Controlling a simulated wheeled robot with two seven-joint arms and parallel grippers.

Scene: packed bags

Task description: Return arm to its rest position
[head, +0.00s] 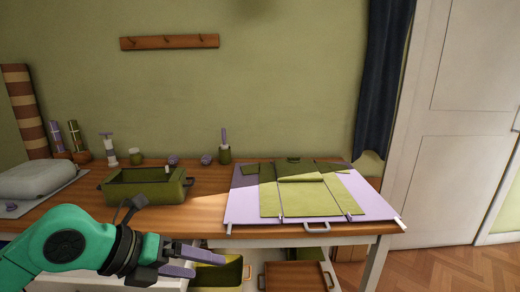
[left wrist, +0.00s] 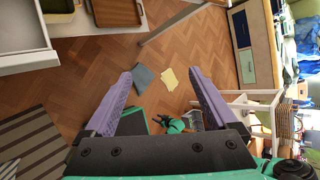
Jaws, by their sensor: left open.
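My left gripper (head: 200,262) is at the lower left of the head view, its arm coming in from the left. Its two purple fingers point right, in front of the table's front edge. In the left wrist view the fingers (left wrist: 160,90) are wide apart with nothing between them, and the floor shows beyond. My right gripper is not in the head view.
The wooden table (head: 208,212) bears a green box (head: 146,186), a grey pillow-like bundle (head: 36,179) and a lilac board (head: 240,206) with a folded green garment (head: 300,195).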

